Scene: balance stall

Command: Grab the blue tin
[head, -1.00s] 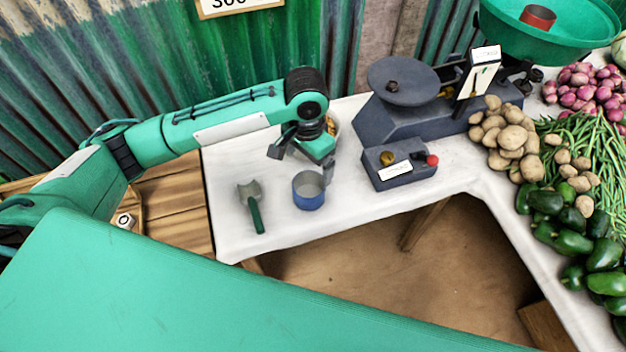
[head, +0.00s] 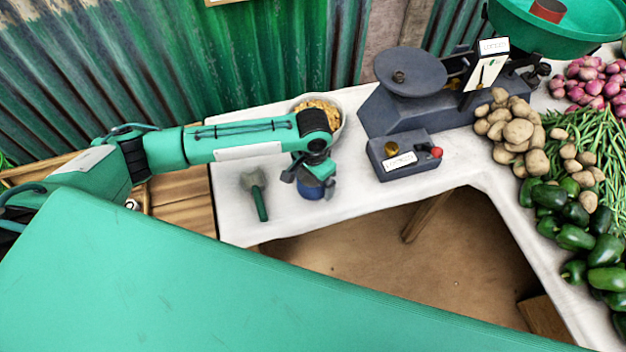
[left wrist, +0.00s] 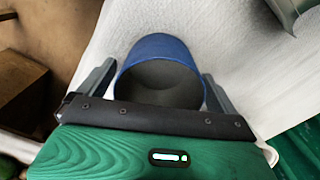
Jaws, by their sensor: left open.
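The blue tin (head: 311,192) stands on the white-covered table, mostly hidden under my left gripper (head: 309,186) in the head view. In the left wrist view the tin (left wrist: 158,47) is open-topped with a grey inside. There my left gripper (left wrist: 158,85) is open, with one finger on each side of the tin. Whether the fingers touch it I cannot tell. My right gripper is not in view.
A green-handled scoop (head: 258,196) lies left of the tin. A bowl of yellowish food (head: 335,107) stands behind my left arm. A grey scale (head: 405,115) and a grey box with a red knob (head: 404,157) stand to the right. The table's front edge is close.

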